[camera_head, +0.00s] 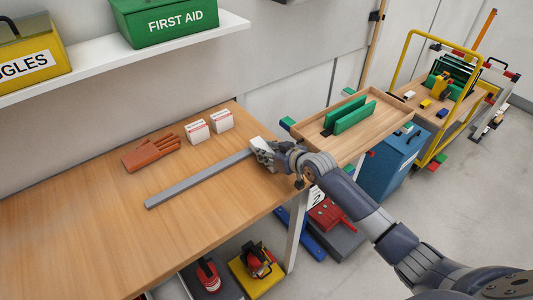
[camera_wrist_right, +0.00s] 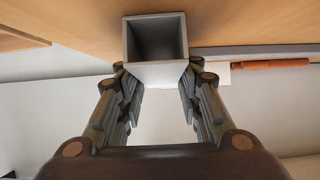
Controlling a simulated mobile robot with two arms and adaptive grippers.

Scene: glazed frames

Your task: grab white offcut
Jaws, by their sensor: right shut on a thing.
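The white offcut (camera_head: 258,143) is a short hollow square profile at the right end of the wooden bench. In the right wrist view its open square end (camera_wrist_right: 155,72) faces me between the fingertips. My right gripper (camera_head: 266,153) is shut on it; in the wrist view the fingers (camera_wrist_right: 158,82) stand on either side of it. In the head view the gripper hides part of the offcut, and I cannot tell whether it touches the bench. My left gripper is not in view.
A long grey bar (camera_head: 200,179) lies on the bench (camera_head: 80,240), its right end close to my gripper. Red-brown gloves (camera_head: 150,152) and two small white boxes (camera_head: 197,132) (camera_head: 221,120) lie behind it. A wooden tray (camera_head: 374,128) with green pieces stands to the right.

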